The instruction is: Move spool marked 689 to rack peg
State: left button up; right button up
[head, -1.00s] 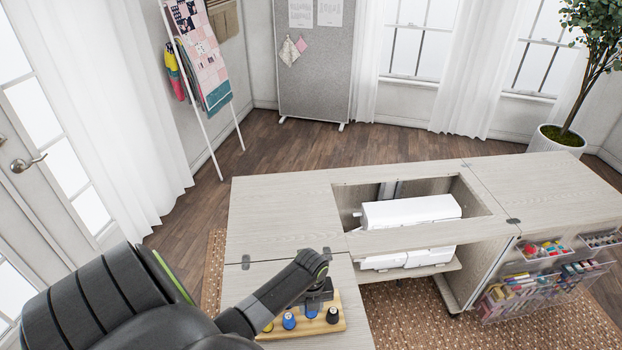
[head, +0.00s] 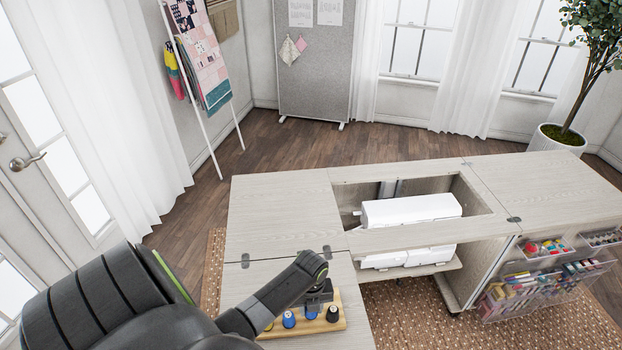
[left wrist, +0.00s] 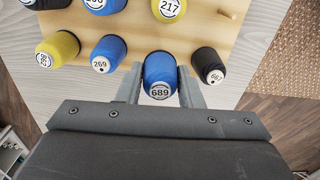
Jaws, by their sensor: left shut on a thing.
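The blue spool marked 689 (left wrist: 159,72) is between the fingers of my left gripper (left wrist: 160,88) in the left wrist view. The gripper is shut on it, with its number facing the camera. The wooden rack (left wrist: 140,22) is just beyond it, and a bare peg (left wrist: 228,14) shows near its far right corner. In the head view my left gripper (head: 318,296) is over the rack (head: 335,322), and spool 689 is hidden behind it. I cannot tell whether the spool is still on a peg. My right gripper is not in view.
A blue spool marked 269 (left wrist: 108,55) is left of the gripper and a black one (left wrist: 208,66) is right of it. Yellow spools (left wrist: 58,48) (left wrist: 168,9) and other spools stand on the rack. A white sewing machine (head: 410,210) sits in the cabinet opening.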

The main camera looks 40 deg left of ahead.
pick_arm(q)
jog(key=shift+f+b, duration=0.45)
jog(key=shift+f, duration=0.5)
jog(key=o, duration=1)
jog(key=shift+o, duration=0.2)
jog(key=shift+r, duration=0.1)
notch_tip(320, 180, up, 17)
jog(key=b, duration=0.2)
jog(key=shift+r, duration=0.15)
